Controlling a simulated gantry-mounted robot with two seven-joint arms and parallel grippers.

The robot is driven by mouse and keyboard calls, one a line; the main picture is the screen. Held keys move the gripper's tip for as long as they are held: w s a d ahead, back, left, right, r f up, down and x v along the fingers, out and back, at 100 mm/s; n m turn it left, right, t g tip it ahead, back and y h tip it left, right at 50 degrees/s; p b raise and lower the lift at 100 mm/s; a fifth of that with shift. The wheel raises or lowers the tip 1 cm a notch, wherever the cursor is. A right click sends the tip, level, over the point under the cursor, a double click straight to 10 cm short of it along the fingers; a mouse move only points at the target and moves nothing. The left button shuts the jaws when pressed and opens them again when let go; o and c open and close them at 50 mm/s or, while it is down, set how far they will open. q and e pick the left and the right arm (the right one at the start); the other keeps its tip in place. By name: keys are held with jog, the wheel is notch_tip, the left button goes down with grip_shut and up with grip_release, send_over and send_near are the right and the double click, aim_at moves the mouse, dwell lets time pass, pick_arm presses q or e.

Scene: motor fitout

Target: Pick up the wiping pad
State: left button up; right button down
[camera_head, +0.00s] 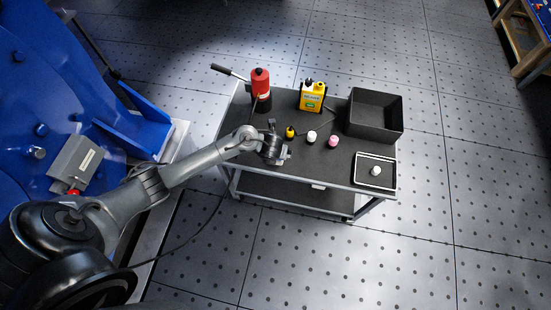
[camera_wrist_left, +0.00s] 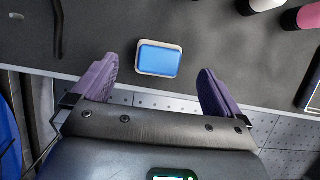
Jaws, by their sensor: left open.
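The wiping pad (camera_wrist_left: 159,58) is a small blue block with a pale rim, lying flat on the dark cart top near its edge in the left wrist view. In the head view I cannot make it out; my gripper seems to cover it. My left gripper (camera_wrist_left: 157,84) is open and empty, its two purple-grey fingers apart on either side of the pad's line. The pad is ahead of the fingertips and not between them. In the head view the left gripper (camera_head: 285,156) is over the cart's front edge. My right gripper is not in view.
The cart top (camera_head: 325,165) carries a red bottle jack (camera_head: 260,82) with a handle, a yellow jug (camera_head: 312,95), several small bottles (camera_head: 311,136), an open black bin (camera_head: 375,113) and a shallow tray (camera_head: 361,178) holding a small white item. Blue machinery (camera_head: 40,85) stands left.

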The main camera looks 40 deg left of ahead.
pick_arm(q)
jog(key=b+x, duration=0.2)
jog(key=x, duration=0.1)
jog(key=shift+f, duration=0.4)
jog(key=shift+b+x, duration=0.4)
jog(key=shift+x, duration=0.4)
jog(key=shift+r, duration=0.1)
jog(key=c, duration=1.1)
jog(key=shift+c, duration=0.2)
